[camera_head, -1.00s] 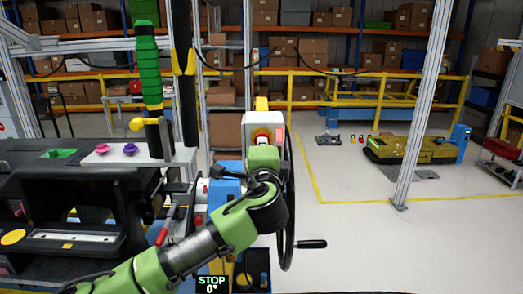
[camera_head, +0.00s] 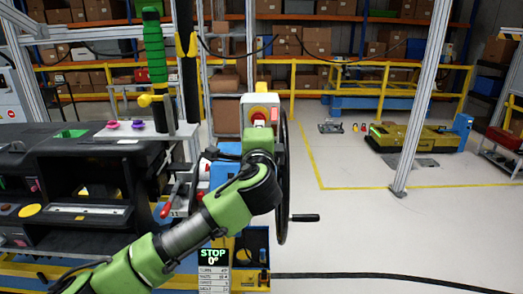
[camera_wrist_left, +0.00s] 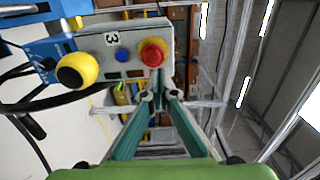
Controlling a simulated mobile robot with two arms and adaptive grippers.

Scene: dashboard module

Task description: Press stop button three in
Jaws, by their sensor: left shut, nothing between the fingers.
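The stop box marked 3 is a pale grey box (camera_head: 247,106) with a red button (camera_head: 261,113) in a yellow surround, standing beyond my left arm. In the left wrist view the box (camera_wrist_left: 92,42) shows its red button (camera_wrist_left: 153,52), a smaller blue button (camera_wrist_left: 123,55) and the label 3. My left gripper (camera_wrist_left: 158,96) is shut and empty, its fingertips just below the red button in that picture. I cannot tell whether they touch the box. In the head view my wrist hides the fingers. My right gripper is out of view.
A dark handwheel (camera_head: 283,185) with a crank handle (camera_head: 304,218) stands right of the box. The black dashboard module (camera_head: 75,165) fills the left. A yellow-and-black knob (camera_wrist_left: 77,71) sits beside the box in the wrist view. Open floor (camera_head: 350,230) lies to the right.

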